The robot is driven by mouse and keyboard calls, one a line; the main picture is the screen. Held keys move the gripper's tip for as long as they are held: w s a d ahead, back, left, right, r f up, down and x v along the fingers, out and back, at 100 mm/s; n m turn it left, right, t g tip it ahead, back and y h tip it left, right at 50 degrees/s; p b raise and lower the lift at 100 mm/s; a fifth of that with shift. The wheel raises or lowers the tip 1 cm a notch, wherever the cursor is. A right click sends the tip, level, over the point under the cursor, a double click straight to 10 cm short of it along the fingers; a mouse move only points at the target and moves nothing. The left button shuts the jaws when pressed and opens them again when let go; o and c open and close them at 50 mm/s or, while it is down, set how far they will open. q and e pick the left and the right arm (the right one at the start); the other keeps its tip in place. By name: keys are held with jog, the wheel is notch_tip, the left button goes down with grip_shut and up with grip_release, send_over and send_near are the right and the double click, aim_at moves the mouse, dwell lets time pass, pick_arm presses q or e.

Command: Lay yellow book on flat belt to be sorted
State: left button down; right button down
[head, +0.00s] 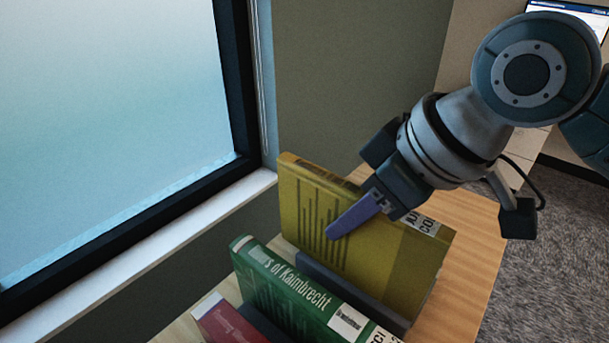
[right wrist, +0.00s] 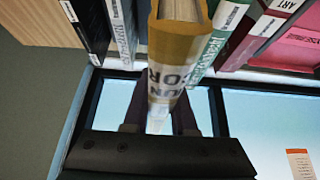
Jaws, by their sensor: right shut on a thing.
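The yellow book (head: 395,258) stands upright on the wooden surface, behind a dark divider. My right gripper (head: 350,218) reaches in from the right, with one finger lying along the book's front cover. The other finger is hidden behind the book. In the right wrist view, the yellow book (right wrist: 180,45) stands between the two fingers of my right gripper (right wrist: 158,120), which is shut on it. No flat belt shows in either view. My left gripper is not in view.
A green book (head: 275,280) and a red book (head: 225,322) stand in front of the yellow one, separated by dark dividers (head: 345,287). A window with a white sill (head: 150,238) is at the left. Bare wood (head: 475,240) shows at the right, above grey carpet (head: 560,250).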

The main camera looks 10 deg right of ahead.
notch_tip(320, 180, up, 8)
jog(key=shift+r, duration=0.2)
dwell(0.5)
